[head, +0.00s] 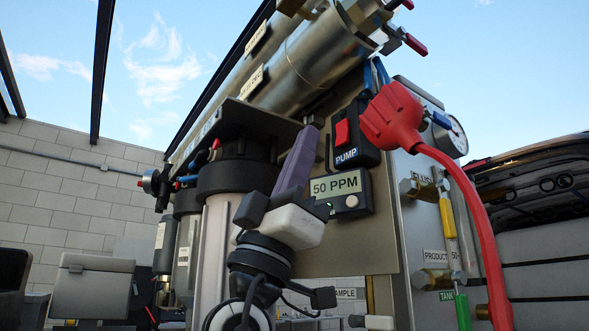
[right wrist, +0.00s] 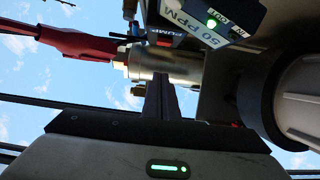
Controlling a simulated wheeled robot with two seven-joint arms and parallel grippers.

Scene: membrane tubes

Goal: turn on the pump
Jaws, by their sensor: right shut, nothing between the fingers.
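The pump switch is a black box labelled PUMP (head: 347,157) with a red rocker (head: 342,133), on the metal panel in the middle of the head view. In the right wrist view the PUMP label (right wrist: 166,31) shows only partly, at the top. My right gripper (head: 311,133) is shut and empty, its purple fingers pointing up, just left of the switch box in the picture. Its fingers also show in the right wrist view (right wrist: 161,80). I cannot tell whether they touch anything. My left gripper is not in view.
A meter reading 50 PPM (head: 338,187) with a green light sits below the switch. A large red plug (head: 393,116) with a red cable hangs to the right, near a round gauge (head: 452,136). Metal cylinders (head: 322,62) run above; a white filter housing (head: 213,245) stands left.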

